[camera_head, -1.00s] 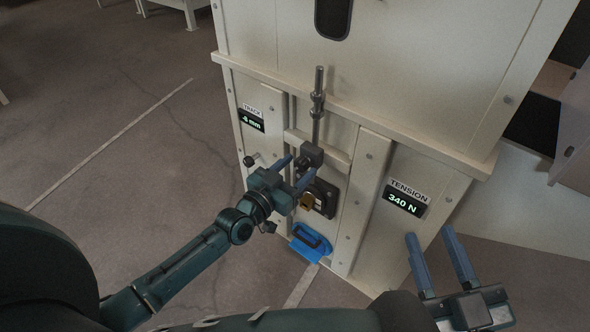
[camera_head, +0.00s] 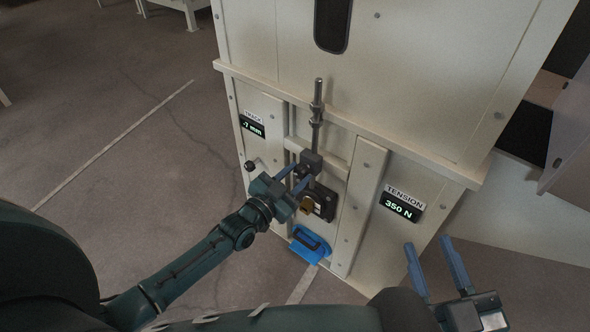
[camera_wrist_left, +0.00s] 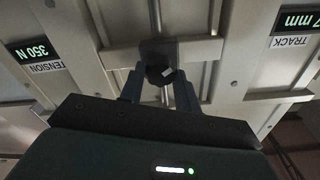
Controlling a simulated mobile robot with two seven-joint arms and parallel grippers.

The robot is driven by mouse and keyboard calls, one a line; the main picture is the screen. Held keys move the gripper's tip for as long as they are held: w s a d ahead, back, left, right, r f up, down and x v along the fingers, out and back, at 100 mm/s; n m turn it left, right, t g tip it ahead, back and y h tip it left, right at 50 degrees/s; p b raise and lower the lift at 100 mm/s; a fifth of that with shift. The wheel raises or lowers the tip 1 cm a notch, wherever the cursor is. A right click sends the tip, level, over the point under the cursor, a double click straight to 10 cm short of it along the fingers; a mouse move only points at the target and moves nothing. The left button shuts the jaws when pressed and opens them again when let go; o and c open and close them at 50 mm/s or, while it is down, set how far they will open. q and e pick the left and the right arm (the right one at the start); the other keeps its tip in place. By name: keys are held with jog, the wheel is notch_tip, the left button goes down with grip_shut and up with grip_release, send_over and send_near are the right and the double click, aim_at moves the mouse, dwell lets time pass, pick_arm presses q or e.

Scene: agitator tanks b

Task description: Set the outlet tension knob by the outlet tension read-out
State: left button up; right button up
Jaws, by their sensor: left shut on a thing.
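The tension read-out (camera_head: 402,206), under a TENSION label on the right of the cream cabinet, shows 350 N. It also shows upside down in the left wrist view (camera_wrist_left: 37,51). A dark knob (camera_wrist_left: 158,74) sits on a dark block (camera_head: 311,160) below a vertical metal rod. My left gripper (camera_head: 299,179) is shut on this knob, with a blue finger on each side; the fingers partly hide it in the head view. My right gripper (camera_head: 435,265) is open and empty at the lower right, in front of the cabinet.
A TRACK read-out (camera_head: 252,126) at the left shows -7 mm, with a small black knob (camera_head: 249,165) below it. Beneath my left gripper are a dark switch box (camera_head: 325,203) and a blue tray-like part (camera_head: 309,243). Open floor lies left.

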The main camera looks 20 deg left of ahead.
pick_arm(q)
jog(key=shift+m, duration=0.3)
jog(key=o, duration=1)
jog(key=shift+c, duration=0.2)
pick_arm(e)
jog(key=shift+f, duration=0.15)
pick_arm(q)
jog(key=shift+s, duration=0.15)
jog(key=p+v, duration=0.1)
jog(key=v, duration=0.3)
jog(key=shift+r+p, duration=0.1)
jog(key=shift+p, duration=0.25)
jog(key=p+v, duration=0.2)
jog(key=v, duration=0.7)
pick_arm(e)
jog(key=shift+d+f+m+g+h, duration=0.1)
jog(key=shift+d+m+g+h, duration=0.5)
jog(key=shift+h, duration=0.5)
